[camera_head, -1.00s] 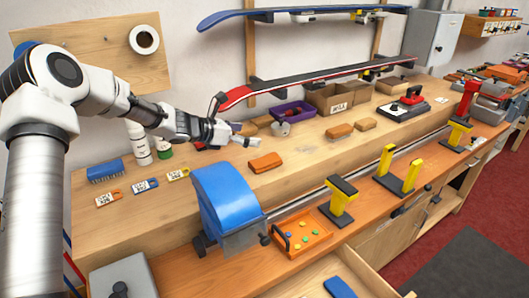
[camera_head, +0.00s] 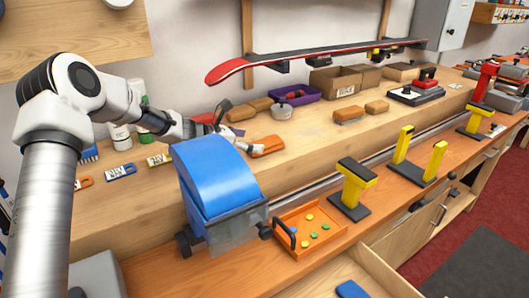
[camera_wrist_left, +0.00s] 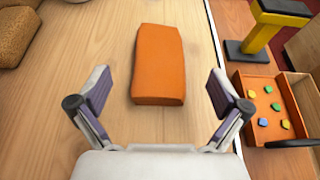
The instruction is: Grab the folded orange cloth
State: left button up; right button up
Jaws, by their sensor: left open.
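The folded orange cloth (camera_head: 268,146) lies flat on the raised wooden shelf of the bench, behind the blue curved guard. In the left wrist view the cloth (camera_wrist_left: 158,66) is a thick orange block, just ahead of and between the fingers, not touched by them. My left gripper (camera_head: 246,144) comes in from the left beside the cloth, partly hidden behind the blue guard. In the left wrist view the left gripper (camera_wrist_left: 158,97) is open and empty, its fingers spread wider than the cloth. My right gripper is out of view.
The blue guard (camera_head: 213,178) stands in front of the cloth. Brown blocks (camera_head: 350,113) and a purple bin (camera_head: 297,94) lie behind. Shelf space right of the cloth is clear.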

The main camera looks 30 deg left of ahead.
aim_at(264, 143)
pick_arm(q)
jog(key=x, duration=0.5)
jog(key=shift+w+d+f+p, duration=0.15)
jog(key=shift+w+f+p, duration=0.05)
jog(key=shift+f+p, duration=0.15)
jog(key=shift+s+r, duration=0.1)
jog(key=shift+c, duration=1.1)
jog(key=c, duration=0.9)
jog(key=shift+r, duration=0.1)
